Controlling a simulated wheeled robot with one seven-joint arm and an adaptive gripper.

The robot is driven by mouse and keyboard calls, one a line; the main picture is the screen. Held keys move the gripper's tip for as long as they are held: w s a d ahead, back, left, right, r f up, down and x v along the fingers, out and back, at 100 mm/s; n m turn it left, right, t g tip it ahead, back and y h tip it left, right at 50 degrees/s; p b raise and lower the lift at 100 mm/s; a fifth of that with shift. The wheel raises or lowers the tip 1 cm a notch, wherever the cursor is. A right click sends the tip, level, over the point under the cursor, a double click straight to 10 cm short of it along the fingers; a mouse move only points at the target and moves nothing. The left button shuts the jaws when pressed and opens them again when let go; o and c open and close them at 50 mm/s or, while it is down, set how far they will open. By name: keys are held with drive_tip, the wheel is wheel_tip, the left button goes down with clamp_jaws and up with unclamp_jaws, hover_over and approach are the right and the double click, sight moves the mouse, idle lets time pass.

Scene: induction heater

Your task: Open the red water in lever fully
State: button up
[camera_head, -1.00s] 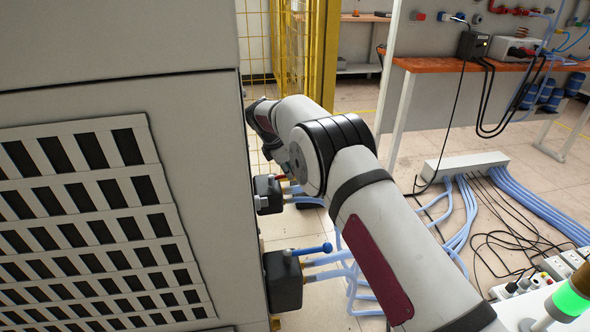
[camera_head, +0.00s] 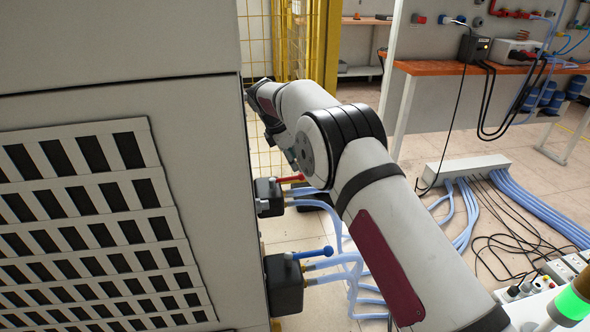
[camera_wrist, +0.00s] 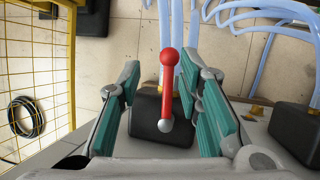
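The red lever (camera_wrist: 168,88) has a round ball end and a silver pivot. It sits on a black valve block (camera_wrist: 150,118) on the side of the grey cabinet. In the head view the red lever (camera_head: 291,178) points right, away from the cabinet, in line with the hoses. In the wrist view my gripper (camera_wrist: 167,83) is open, with its teal pads on both sides of the lever, apart from it. In the head view my arm hides most of the gripper.
A second black valve block (camera_head: 284,283) with a blue lever (camera_head: 312,253) sits lower on the cabinet (camera_head: 205,110). Light blue hoses (camera_head: 335,225) run from both blocks. A yellow mesh fence (camera_head: 257,40) stands behind. A white power strip (camera_head: 467,168) with cables lies on the floor.

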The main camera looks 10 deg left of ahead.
sight(296, 177)
drive_tip(key=shift+d+r, duration=0.1)
drive_tip(key=shift+r, duration=2)
